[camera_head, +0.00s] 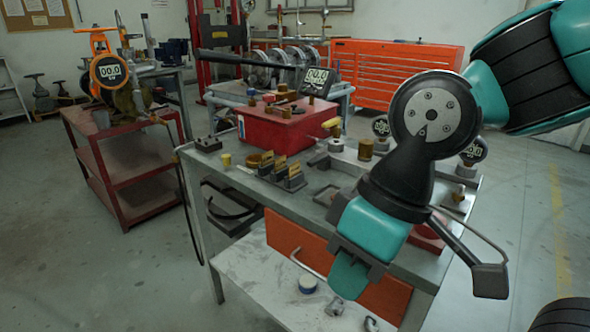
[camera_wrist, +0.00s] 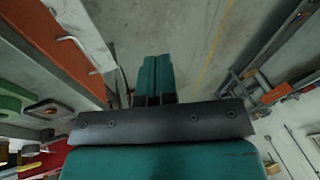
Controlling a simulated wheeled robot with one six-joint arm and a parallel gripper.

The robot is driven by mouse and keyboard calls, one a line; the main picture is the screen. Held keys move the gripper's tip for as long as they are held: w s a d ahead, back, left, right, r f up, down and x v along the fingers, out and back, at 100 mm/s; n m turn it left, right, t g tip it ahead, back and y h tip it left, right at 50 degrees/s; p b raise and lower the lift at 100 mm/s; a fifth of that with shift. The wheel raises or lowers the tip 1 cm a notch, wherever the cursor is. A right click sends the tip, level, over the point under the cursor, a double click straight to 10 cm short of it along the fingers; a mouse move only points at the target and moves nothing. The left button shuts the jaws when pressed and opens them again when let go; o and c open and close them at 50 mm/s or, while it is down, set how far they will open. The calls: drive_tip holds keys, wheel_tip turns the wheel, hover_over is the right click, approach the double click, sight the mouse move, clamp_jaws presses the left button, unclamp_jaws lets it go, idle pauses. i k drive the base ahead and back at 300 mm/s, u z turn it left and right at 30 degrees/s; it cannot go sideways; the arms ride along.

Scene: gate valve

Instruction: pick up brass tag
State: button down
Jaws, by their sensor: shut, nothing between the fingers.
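Several small brass tags stand upright in grey holders (camera_head: 272,178) on the near left part of the workbench top. One brass tag (camera_head: 280,162) is in the middle of the row, and another brass tag (camera_head: 294,169) stands to its right. I cannot tell which one is meant. My gripper (camera_head: 348,276) is in front of the bench, to the right of the tags and pointing down, apart from them. In the wrist view my gripper's teal fingers (camera_wrist: 155,80) are together and empty, with floor beyond them. No brass tag is clearly identifiable in the wrist view.
The workbench (camera_head: 235,172) carries a red box (camera_head: 270,128), a yellow-topped piece (camera_head: 226,161), brass cylinders and gauges. An orange drawer front (camera_head: 290,240) and a lower shelf (camera_head: 255,275) are below. A red cart (camera_head: 120,160) stands left; the floor between is clear.

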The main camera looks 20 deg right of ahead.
sight(293, 168)
drive_tip(key=u, duration=0.55)
drive_tip(key=k, duration=1.25)
drive_tip(key=u, duration=0.9)
drive_tip(key=i, duration=1.95)
drive_tip(key=z, duration=1.35)
drive_tip(key=i, duration=0.9)
drive_tip(key=z, duration=0.95)
